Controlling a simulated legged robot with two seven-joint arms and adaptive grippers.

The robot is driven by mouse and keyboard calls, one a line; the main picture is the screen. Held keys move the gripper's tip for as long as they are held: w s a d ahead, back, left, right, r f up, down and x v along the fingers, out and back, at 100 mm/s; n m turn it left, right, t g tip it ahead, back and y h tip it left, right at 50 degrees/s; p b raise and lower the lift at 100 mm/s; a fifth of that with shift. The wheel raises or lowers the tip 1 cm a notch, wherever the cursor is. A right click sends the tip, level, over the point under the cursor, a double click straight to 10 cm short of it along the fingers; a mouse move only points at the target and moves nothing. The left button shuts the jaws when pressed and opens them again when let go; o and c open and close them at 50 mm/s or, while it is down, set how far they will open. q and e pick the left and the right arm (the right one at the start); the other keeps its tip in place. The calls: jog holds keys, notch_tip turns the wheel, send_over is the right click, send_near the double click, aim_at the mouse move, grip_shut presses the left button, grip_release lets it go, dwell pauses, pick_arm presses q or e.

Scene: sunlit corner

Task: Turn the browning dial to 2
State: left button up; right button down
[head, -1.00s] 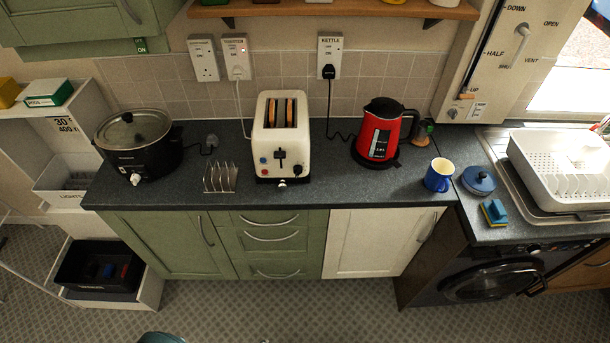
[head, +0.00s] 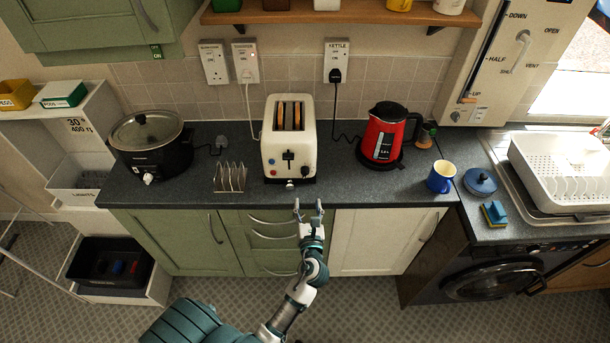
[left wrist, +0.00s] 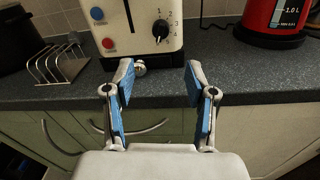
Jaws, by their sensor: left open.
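The white toaster (head: 275,150) stands on the worktop with bread showing in its slots. Its black browning dial (head: 307,168) is at the lower right of the front face. In the left wrist view the dial (left wrist: 161,30) has small numbers around it; I cannot tell for sure which one it points at. My left gripper (head: 308,206) is open and empty in front of the worktop edge, below the dial and apart from it. In the left wrist view its blue-padded fingers (left wrist: 160,82) are spread below the dial. My right gripper is not in view.
A small silver knob (left wrist: 139,68) juts low from the toaster's front, left of the dial. Red and blue buttons are further left. A toast rack (head: 230,178) stands left of the toaster, a red kettle (head: 383,136) to the right. The worktop between toaster and kettle is mostly clear.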

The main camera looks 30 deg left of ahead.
aim_at(305, 176)
pick_arm(q)
jog(key=x, duration=1)
jog(key=shift+w+a, duration=0.1)
jog(key=shift+w, duration=0.35)
jog(key=shift+w+a+f, duration=0.1)
jog(key=shift+w+a, duration=0.4)
jog(key=shift+w, duration=0.05)
grip_shut()
